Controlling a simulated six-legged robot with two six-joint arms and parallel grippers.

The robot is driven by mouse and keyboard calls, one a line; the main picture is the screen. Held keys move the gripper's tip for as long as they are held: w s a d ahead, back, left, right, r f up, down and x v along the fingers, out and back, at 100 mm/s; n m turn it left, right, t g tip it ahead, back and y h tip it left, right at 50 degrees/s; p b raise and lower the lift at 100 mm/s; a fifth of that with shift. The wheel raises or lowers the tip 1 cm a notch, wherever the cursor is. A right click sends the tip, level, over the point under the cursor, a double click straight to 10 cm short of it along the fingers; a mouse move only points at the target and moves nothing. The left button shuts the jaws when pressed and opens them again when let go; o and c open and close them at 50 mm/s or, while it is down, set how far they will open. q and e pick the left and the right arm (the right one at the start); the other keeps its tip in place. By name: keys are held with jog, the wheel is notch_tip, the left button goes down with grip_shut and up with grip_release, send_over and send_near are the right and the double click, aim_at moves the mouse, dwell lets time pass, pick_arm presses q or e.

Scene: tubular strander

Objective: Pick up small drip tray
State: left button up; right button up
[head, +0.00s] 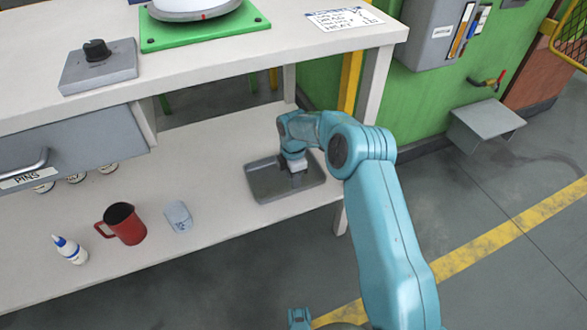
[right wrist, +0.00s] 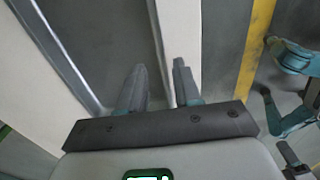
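The small drip tray (head: 262,190) is a shallow dark grey rectangular pan. It lies flat at the right end of the pale lower shelf. My right gripper (head: 297,179) points down over the tray's right part, and my wrist hides some of the tray. In the right wrist view, the tray's grey floor (right wrist: 100,35) and rim fill the upper left. The two fingers of the right gripper (right wrist: 160,80) stand apart, with a thin tray edge running up between them. Whether they touch it I cannot tell. My left gripper is not in view.
The bench top (head: 225,60) overhangs behind, and a pale post (head: 376,80) rises close right of the tray.

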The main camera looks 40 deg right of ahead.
notch_tip(320, 180, down, 5)
jog(key=shift+f+b, duration=0.1)
jog(key=shift+b, duration=0.65)
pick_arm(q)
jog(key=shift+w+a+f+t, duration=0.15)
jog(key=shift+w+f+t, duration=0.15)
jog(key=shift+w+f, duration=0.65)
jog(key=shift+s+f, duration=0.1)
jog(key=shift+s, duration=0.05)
pick_arm(e)
grip_shut()
